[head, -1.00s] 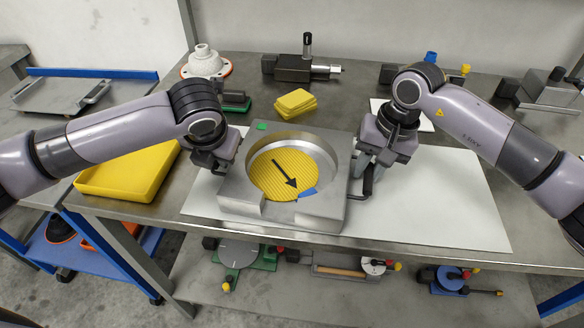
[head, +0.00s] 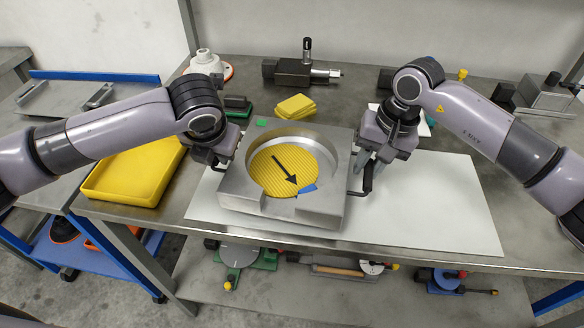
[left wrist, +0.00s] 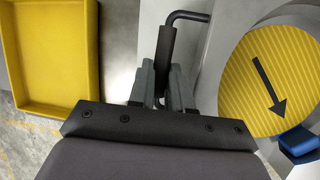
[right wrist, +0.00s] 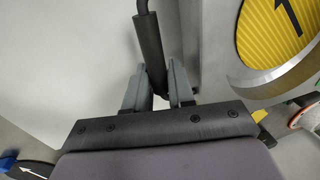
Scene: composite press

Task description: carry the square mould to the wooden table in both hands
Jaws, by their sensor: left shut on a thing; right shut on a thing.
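The square mould (head: 232,190) is a grey metal block with a round cavity. A yellow ribbed disc (head: 268,172) with a black arrow and a blue patch lies in the cavity. My left gripper (head: 214,164) is shut on the mould's left black handle, which shows upright between the fingers in the left wrist view (left wrist: 166,55). My right gripper (head: 366,180) is shut on the right black handle, also seen in the right wrist view (right wrist: 150,45). The mould looks level above the white sheet (head: 430,210); the gap beneath is hard to judge. I see no wooden table.
The sheet lies on a metal workbench (head: 110,212). A yellow tray (head: 128,192) stands left of the mould, close to my left arm. Yellow pads (head: 294,106) and a dark metal device (head: 300,70) are behind. A blue-framed cart (head: 60,255) is at lower left.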

